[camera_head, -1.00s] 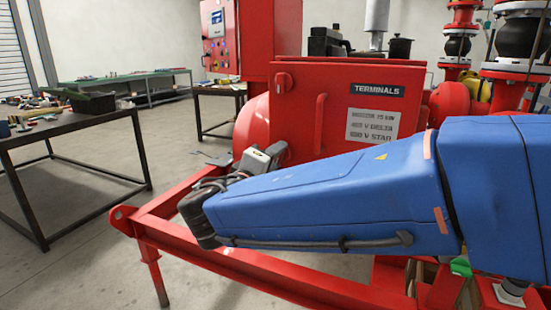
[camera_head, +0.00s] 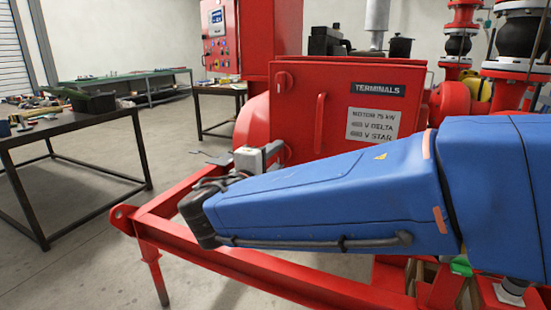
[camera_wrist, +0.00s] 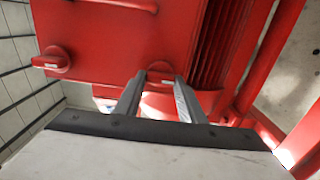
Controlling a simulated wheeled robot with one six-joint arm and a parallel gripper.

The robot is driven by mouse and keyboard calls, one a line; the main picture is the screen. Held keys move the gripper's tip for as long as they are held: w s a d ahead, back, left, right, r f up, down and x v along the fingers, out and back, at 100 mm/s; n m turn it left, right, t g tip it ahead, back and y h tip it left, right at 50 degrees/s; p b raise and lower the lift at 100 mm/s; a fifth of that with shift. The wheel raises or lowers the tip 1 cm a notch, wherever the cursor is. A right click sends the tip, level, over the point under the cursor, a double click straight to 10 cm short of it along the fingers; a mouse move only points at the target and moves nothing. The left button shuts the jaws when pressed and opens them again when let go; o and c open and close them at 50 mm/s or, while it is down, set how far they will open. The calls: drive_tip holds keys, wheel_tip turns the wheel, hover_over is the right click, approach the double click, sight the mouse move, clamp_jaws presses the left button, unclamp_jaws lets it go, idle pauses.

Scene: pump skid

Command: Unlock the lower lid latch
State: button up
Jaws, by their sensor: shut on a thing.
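The red terminal box lid (camera_head: 330,110) is upright and looks closed. Its upper latch (camera_head: 284,82) is a red knob near the lid's top left corner; it also shows in the wrist view (camera_wrist: 52,60). The lower latch (camera_wrist: 160,76) is a red knob between the two grey fingers of my gripper (camera_wrist: 158,88) in the wrist view. My gripper is shut on it. In the head view my gripper (camera_head: 274,150) is at the lid's lower left edge, and the lower latch is hidden there.
A red handle (camera_head: 319,121) stands out from the lid beside the latches. The red skid frame (camera_head: 240,258) runs below my arm. A dark table (camera_head: 70,125) stands left across open floor. Red pipework (camera_head: 458,50) is at the back right.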

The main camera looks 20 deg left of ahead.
drive_tip(key=o, duration=1)
drive_tip(key=shift+o, duration=0.2)
drive_tip(key=shift+s, duration=0.1)
drive_tip(key=s+a, duration=0.1)
drive_tip(key=s, duration=1.6)
drive_tip(key=shift+a, duration=0.2)
